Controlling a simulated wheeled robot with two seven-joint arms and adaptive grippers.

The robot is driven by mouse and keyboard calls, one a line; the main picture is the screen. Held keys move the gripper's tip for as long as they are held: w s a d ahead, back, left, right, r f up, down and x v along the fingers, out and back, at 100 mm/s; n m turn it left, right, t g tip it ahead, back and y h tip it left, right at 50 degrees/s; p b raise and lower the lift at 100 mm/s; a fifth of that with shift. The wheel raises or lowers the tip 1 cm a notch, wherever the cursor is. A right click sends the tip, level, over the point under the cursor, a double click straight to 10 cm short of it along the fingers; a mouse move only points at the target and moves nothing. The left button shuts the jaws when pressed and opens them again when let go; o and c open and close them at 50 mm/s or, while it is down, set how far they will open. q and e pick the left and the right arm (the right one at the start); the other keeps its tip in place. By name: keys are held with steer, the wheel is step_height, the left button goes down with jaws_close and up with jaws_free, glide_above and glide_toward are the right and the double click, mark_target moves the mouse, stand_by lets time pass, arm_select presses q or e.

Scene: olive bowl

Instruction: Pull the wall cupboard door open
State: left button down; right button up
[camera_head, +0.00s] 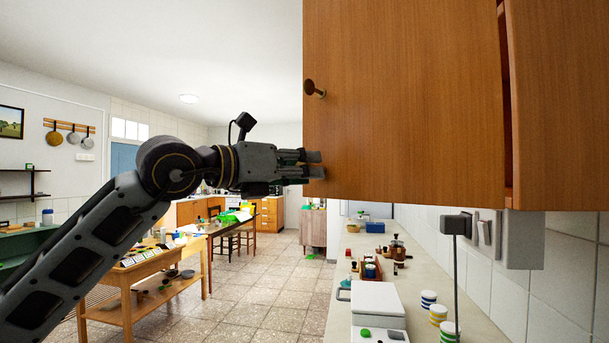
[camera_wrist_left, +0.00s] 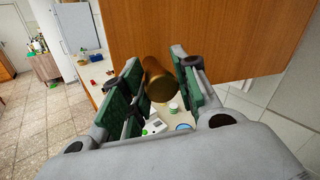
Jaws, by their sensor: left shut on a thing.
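The wall cupboard door (camera_head: 410,100) is a large wooden panel in the upper right of the head view. A dark gap runs along its right edge. A brass knob (camera_head: 314,88) sits near its left edge. My left gripper (camera_head: 318,165) is at the door's lower left edge, below that knob in the picture. In the left wrist view, the fingers of my left gripper (camera_wrist_left: 158,88) stand on both sides of a brass cylindrical knob (camera_wrist_left: 157,80), in front of the door (camera_wrist_left: 210,35). The gripper is shut on it; exact contact is hard to see. My right gripper is not visible.
A second wooden panel (camera_head: 560,100) adjoins the door on the right. Below is a counter (camera_head: 437,285) with a white box (camera_head: 378,304), striped jars (camera_head: 438,314) and small items. A wooden table (camera_head: 150,262) stands at left. The tiled floor (camera_head: 265,290) between is clear.

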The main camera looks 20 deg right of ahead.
arm_select(q)
steer(key=shift+s, duration=0.1)
stand_by(0.3)
steer(key=c, duration=1.1)
jaws_free()
steer(key=shift+v, duration=6.05)
